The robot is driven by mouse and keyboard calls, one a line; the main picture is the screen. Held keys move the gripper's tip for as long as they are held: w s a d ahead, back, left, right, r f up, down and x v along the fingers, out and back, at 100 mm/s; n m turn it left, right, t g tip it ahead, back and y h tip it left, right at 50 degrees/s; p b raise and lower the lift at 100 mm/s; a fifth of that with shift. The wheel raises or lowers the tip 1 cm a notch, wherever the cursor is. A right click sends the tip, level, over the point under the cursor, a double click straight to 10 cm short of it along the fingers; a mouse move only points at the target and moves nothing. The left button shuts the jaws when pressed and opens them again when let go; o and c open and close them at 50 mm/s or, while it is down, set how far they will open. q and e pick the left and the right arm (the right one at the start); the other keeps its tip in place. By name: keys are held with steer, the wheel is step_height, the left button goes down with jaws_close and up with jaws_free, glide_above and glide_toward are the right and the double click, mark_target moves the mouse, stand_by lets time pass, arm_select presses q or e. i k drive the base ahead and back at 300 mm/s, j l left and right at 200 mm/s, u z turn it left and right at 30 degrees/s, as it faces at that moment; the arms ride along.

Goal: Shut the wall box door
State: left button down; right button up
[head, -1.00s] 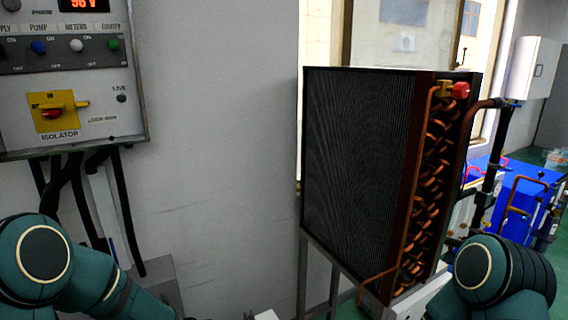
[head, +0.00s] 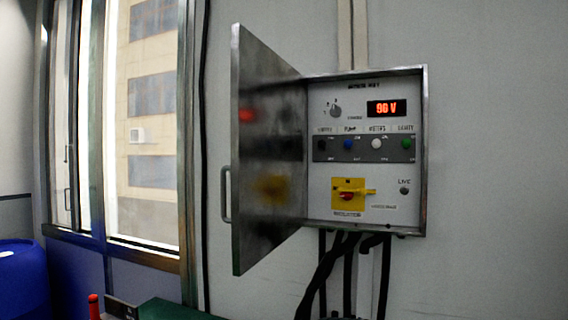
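The wall box (head: 424,150) hangs on the grey wall, right of centre in the head view. Its metal door (head: 262,120) is hinged on the box's left side and stands wide open, swung out towards me. A bar handle (head: 226,194) is on the door's free left edge. Inside, the panel shows a lit red display (head: 387,108), a row of coloured switches (head: 365,148) and a yellow isolator with a red knob (head: 350,194). Neither of my grippers is in view.
Black cables (head: 350,270) hang below the box. A tall window (head: 145,130) is left of the door. A blue drum (head: 22,280) stands at the lower left. A red-topped item (head: 94,304) and a green surface (head: 175,311) show at the bottom edge.

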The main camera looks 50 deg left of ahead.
mark_target(265, 168)
steer(key=k+j+u, duration=0.1)
steer(key=j, duration=0.25)
steer(key=k+j, duration=0.25)
steer(key=j+u, duration=0.25)
steer(key=j, duration=0.85)
steer(key=i+j, duration=0.1)
steer(key=j, duration=0.25)
steer(key=j+u, duration=0.1)
steer(key=j, duration=0.25)
steer(key=z, duration=0.1)
